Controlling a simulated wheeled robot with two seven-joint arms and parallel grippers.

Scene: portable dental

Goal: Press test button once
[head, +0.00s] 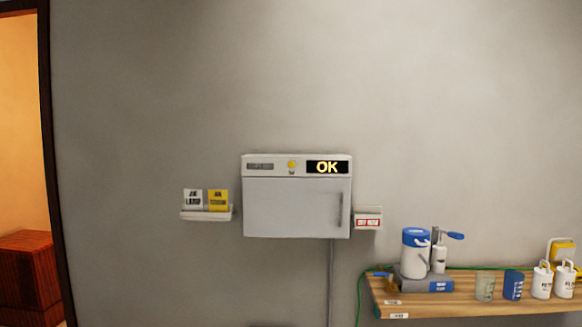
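A white wall-mounted box (295,207) hangs at the middle of the head view, with its door closed and a vertical handle at the door's right side. On its top strip is a small round yellow button or lamp (291,164), with a tiny mark below it. I cannot read whether it is labelled as the test button. Neither of my grippers is in view.
A small shelf (206,215) with white and yellow cards is left of the box; a red-and-white labelled holder (367,221) is right. A wooden bench (440,302) at lower right bears a blue-and-white device (416,252) and several containers. A doorway is far left.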

